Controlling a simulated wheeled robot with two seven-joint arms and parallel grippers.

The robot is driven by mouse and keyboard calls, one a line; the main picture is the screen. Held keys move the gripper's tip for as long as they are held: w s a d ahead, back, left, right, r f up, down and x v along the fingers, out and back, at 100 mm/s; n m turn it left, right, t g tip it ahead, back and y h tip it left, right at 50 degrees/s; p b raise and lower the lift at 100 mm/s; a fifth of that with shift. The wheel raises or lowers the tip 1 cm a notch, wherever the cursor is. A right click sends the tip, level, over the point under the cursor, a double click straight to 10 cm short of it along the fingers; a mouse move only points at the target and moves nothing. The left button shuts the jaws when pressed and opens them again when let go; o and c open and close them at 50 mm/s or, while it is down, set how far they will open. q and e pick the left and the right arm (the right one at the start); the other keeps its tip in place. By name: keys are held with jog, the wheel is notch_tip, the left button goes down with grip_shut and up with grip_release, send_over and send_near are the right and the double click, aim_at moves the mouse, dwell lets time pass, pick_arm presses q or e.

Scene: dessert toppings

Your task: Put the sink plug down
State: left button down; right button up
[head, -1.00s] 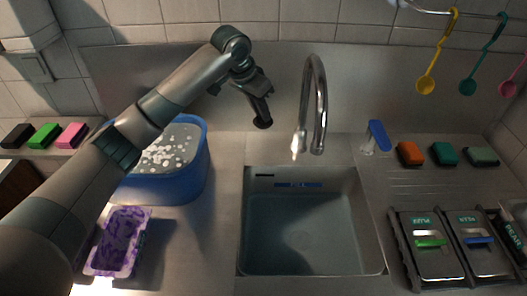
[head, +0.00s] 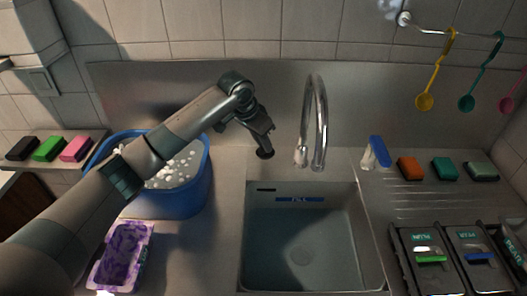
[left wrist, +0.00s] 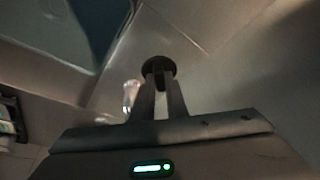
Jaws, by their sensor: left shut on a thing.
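The sink plug (head: 265,153) is a small dark disc at the tips of my left gripper (head: 262,142). In the left wrist view the plug (left wrist: 158,68) is a round dark disc between the two fingertips, and the left gripper (left wrist: 159,84) is shut on it. In the head view it is at the counter strip behind the sink (head: 300,240), left of the faucet (head: 318,115). I cannot tell whether the plug touches the counter. My right gripper is not in view.
A blue tub (head: 190,200) with white bits floating stands left of the sink. A purple-patterned tray (head: 148,235) lies in front of it. Sponges (head: 76,149) sit at the left and right. A blue-topped dispenser (head: 378,150) and lidded containers (head: 430,265) are on the right.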

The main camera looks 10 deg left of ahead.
aim_at(261, 148)
pick_arm(q)
jog(key=shift+f, duration=0.35)
notch_tip(261, 148, down, 3)
jog(key=shift+r+p, duration=0.15)
jog(key=shift+p, duration=0.3)
jog(key=shift+f, duration=0.25)
jog(key=c, duration=1.8)
grip_release()
jog(key=shift+f, duration=0.15)
jog(key=shift+o, duration=0.2)
